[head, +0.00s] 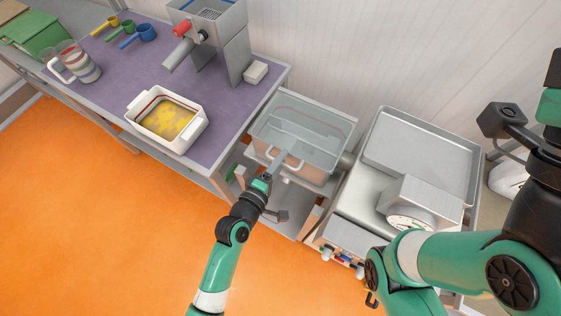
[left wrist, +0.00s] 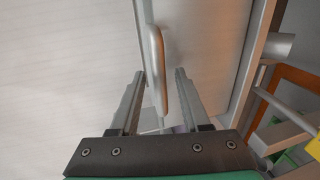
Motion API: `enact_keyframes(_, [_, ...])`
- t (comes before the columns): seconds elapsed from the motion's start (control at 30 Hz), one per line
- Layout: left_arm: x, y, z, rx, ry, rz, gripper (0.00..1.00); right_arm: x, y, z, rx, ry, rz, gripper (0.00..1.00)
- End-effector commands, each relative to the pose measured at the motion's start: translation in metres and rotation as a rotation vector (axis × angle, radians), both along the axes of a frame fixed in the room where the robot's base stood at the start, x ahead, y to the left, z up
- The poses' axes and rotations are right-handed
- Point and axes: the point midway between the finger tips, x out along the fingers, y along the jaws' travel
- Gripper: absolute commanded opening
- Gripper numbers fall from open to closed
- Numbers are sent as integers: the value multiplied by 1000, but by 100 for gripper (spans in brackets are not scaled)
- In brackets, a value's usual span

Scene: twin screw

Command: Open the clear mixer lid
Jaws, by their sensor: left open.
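The clear mixer lid (head: 306,122) lies flat over the metal mixer tub (head: 308,170), and the tub's inside shows through it. A rounded metal handle (left wrist: 158,62) is at its front edge. My left gripper (head: 280,160) is at that front edge, fingers pointing at the handle. In the left wrist view, my left gripper (left wrist: 159,76) is open, with one finger on each side of the handle. A gap shows between the handle and the right finger; I cannot tell whether the left finger touches. My right arm shows at the right, but its gripper is not visible.
The purple-topped table (head: 222,100) at the left holds a white dish (head: 188,140) with yellow contents, a jug (head: 78,62) and measuring scoops. A metal tray (head: 425,150) and a dial scale (head: 420,205) stand right of the mixer. The orange floor in front is open.

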Motion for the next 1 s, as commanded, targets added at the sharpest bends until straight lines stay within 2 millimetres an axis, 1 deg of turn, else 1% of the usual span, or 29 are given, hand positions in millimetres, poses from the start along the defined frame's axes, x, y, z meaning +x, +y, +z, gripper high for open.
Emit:
enact_keyframes(0.2, [1,-1,0,0,0,0,46,0,0,0,0,0,0,0])
enact_keyframes(0.23, [1,-1,0,0,0,0,45,0,0,0,0,0,0,0])
enact_keyframes(0.37, [1,-1,0,1,0,0,21,0,0,0,0,0,0,0])
enact_keyframes(0.4, [1,0,0,1,0,0,14,0,0,0,0,0,0,0])
enact_keyframes(0.47, [1,0,0,1,0,0,3,0,0,0,0,0,0,0])
enact_keyframes(0.5, [1,0,0,1,0,0,0,0,0,0,0,0,0,0])
enact_keyframes(1.0, [1,0,0,1,0,0,0,0,0,0,0,0,0,0])
